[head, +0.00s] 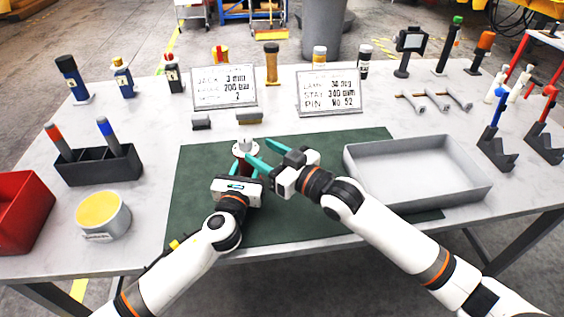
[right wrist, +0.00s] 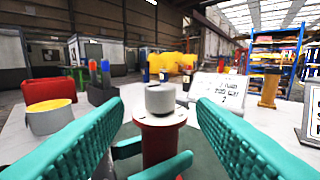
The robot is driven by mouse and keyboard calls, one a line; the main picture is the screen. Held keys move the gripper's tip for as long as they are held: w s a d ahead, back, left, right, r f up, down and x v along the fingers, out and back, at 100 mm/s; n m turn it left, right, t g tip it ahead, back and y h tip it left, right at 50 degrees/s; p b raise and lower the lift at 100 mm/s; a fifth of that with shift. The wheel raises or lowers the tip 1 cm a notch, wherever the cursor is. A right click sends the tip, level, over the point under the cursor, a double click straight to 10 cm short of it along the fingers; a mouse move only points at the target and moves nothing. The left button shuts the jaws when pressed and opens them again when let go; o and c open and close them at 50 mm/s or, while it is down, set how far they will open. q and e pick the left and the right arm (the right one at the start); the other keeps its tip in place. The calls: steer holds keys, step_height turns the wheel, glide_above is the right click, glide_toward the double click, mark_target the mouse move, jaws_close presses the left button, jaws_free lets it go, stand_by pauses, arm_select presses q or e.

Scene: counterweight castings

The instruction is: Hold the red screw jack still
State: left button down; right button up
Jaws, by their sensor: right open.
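The red screw jack (head: 241,164) stands upright on the green mat (head: 200,205), with a pale round plate and a grey knob on top. In the right wrist view the jack (right wrist: 162,138) is straight ahead, its red body below the plate. My left gripper (head: 244,171) is low at the jack, with one teal finger on either side of its body; whether they press on it I cannot tell. My right gripper (head: 261,154) is open, its fingers spread toward the jack's top from the right. In the right wrist view the jack's top shows between these fingers, apart from both.
A grey tray (head: 425,205) lies on the right of the mat. Two white sign cards (head: 224,86) (head: 329,90) stand behind. A black holder (head: 98,168), a yellow-topped tin (head: 103,228) and a red bin (head: 18,225) are at left. The mat's front left is clear.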

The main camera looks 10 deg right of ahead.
steer(key=v, duration=0.5)
steer(key=shift+s+d, duration=0.25)
steer(key=shift+s, duration=0.05)
arm_select(q)
steer(key=c, duration=0.8)
jaws_free()
steer(key=shift+s, duration=0.1)
